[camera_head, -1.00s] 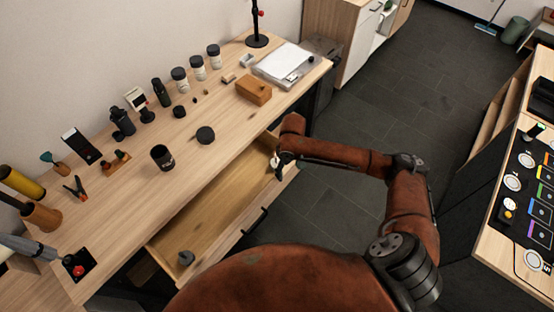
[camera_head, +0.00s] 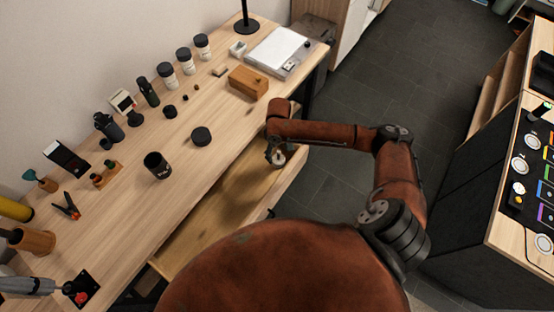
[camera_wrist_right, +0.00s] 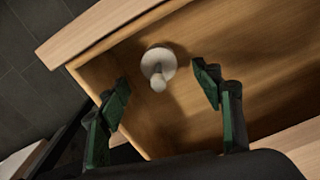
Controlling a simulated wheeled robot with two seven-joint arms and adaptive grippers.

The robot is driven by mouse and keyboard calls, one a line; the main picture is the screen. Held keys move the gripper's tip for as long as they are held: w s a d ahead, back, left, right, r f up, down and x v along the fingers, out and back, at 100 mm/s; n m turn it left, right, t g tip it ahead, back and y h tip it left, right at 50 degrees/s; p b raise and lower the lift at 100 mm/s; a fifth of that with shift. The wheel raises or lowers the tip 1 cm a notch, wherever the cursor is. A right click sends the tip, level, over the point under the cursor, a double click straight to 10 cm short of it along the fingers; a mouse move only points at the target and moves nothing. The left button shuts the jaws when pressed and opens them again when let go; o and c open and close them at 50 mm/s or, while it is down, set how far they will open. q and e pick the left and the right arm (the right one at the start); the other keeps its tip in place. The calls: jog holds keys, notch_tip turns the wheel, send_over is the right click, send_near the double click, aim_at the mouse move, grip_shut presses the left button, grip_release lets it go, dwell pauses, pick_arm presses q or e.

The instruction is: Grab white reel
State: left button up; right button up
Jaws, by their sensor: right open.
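The white reel (camera_wrist_right: 158,62) lies in the open wooden drawer (camera_wrist_right: 270,80), near one of its corners, in the right wrist view. It looks like a pale round disc with a small knob or core toward me. My right gripper (camera_wrist_right: 164,80) is open, its two green fingers apart with the reel showing between and just beyond the tips. I see no contact between fingers and reel. In the head view my right gripper (camera_head: 275,150) points down over the far end of the drawer (camera_head: 205,222); the arm partly hides that spot.
The wooden desk (camera_head: 110,215) above the drawer holds several jars, a black mug (camera_head: 157,165), a dark puck (camera_head: 201,136) and a wooden box (camera_head: 248,82). Drawer walls stand close around the reel. Open floor (camera_head: 365,85) lies right of the desk.

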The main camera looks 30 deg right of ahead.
aim_at(278, 158)
jog(key=shift+f, duration=0.85)
jog(key=shift+f+b, duration=0.3)
jog(key=shift+f, duration=0.1)
jog(key=f, duration=0.1)
jog(key=f+b, duration=0.1)
jog(key=f, duration=0.2)
jog(key=shift+w+d+f+b, duration=0.1)
jog(key=shift+w+f+b, duration=0.15)
jog(key=shift+w+b, duration=0.1)
jog(key=shift+s+f, duration=0.1)
jog(key=shift+c, duration=0.2)
jog(key=c, duration=1.2)
pick_arm(q)
jog(key=shift+w+f, duration=0.15)
jog(key=shift+f, duration=0.5)
jog(key=shift+w+f, duration=0.15)
jog(key=shift+f, duration=0.45)
